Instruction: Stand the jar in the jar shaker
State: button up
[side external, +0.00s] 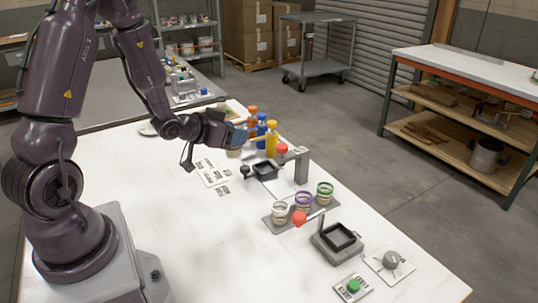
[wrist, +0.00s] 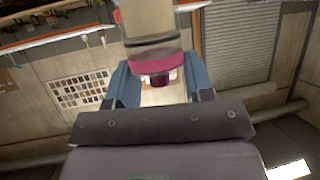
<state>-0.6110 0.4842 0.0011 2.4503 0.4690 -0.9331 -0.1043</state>
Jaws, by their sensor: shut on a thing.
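My gripper (side external: 238,136) is at the far side of the white table, shut on a jar. In the wrist view, the jar (wrist: 150,22) has a pale beige body, a maroon band and a dark knob-like part, and sits between the blue fingers (wrist: 160,88). In the side view, only the jar's pale lower part (side external: 233,153) shows below the gripper; whether it touches the table I cannot tell. What looks like the jar shaker (side external: 326,246), a grey base with a square black frame and an upright post, stands at the near right, apart from the gripper. Its frame looks empty.
A grey tray (side external: 267,222) holds three jars with white, purple and green rings. Coloured bottles (side external: 271,139) stand close beside the gripper. A green button (side external: 353,285) and a dial (side external: 391,259) are near the front.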

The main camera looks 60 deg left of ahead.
jog(key=shift+s+d+r, duration=0.1)
jog(key=shift+d, duration=0.05)
jog(key=w+d+r+m+h, duration=0.1)
jog(key=w+d, duration=0.1)
jog(key=d, duration=1.1)
jog(key=w+d+r, duration=0.2)
jog(key=d, duration=1.1)
jog(key=n+g+y, duration=0.2)
jog(key=n+y, duration=0.4)
send_over(338, 239)
jog(key=shift+f, duration=7.2)
jog(key=shift+f, duration=0.1)
